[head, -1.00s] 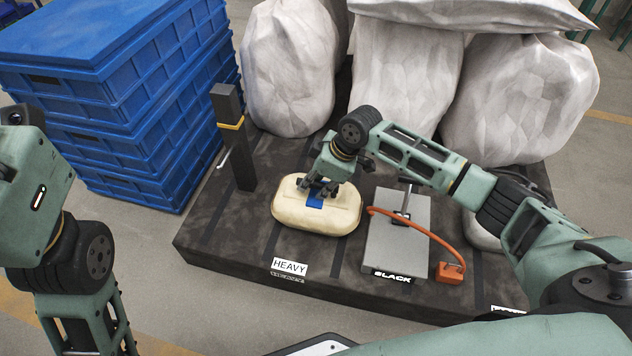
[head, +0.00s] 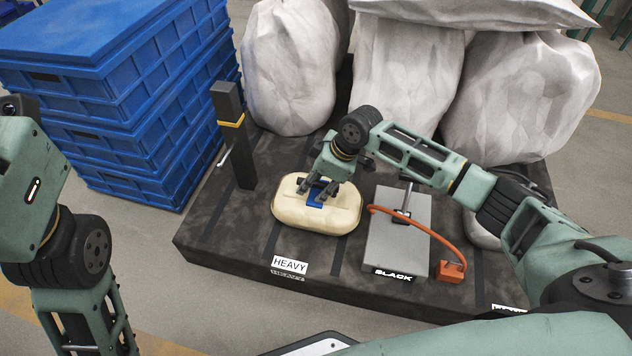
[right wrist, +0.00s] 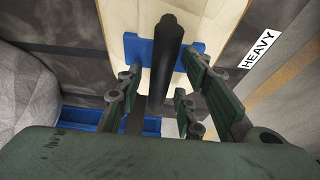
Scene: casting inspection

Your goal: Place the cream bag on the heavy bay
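The cream bag (head: 290,212) lies on the dark platform behind the HEAVY label (head: 290,265). A blue patch or strap (head: 315,201) crosses its top. My right gripper (head: 318,192) is over the bag at this strap, with its fingers spread apart. In the right wrist view, the fingers (right wrist: 165,88) stand apart above the cream bag (right wrist: 215,18) and its blue strap (right wrist: 140,47). A dark bar runs between them there; I cannot tell what it is. My left arm shows at the left edge of the head view, but its gripper is out of view.
A dark post (head: 233,140) with a yellow band stands left of the bag. Blue crates (head: 150,130) are stacked at left. White sacks (head: 290,70) stand behind. A grey plate (head: 395,245) with an orange hose and a BLACK label (head: 393,274) lies to the right.

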